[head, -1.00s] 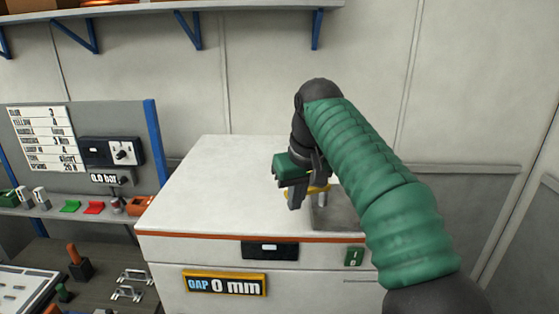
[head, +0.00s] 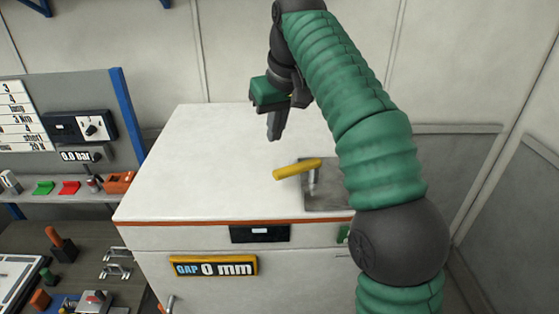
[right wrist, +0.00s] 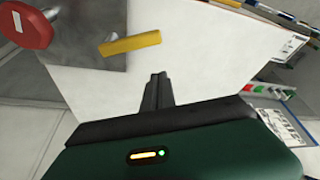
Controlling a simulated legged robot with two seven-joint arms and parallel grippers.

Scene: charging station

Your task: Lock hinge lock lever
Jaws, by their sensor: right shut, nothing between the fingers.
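The hinge lock lever has a yellow handle (head: 297,169) on a metal post, set on a grey metal plate (head: 328,199) on top of the white cabinet (head: 205,165). In the head view the handle points left. The right wrist view shows the yellow handle (right wrist: 130,44) too, beyond the fingertips and to their left. My right gripper (head: 274,134) is shut and empty, above the cabinet top, behind and left of the handle, apart from it. Its closed fingers (right wrist: 158,78) show in the right wrist view. My left gripper is not in view.
A red knob (right wrist: 25,25) sits near the plate in the right wrist view. The cabinet front has a "GAP 0 mm" sign (head: 213,268) and a dark display (head: 260,234). A shelf at left holds small red and green parts. The cabinet top left of the handle is clear.

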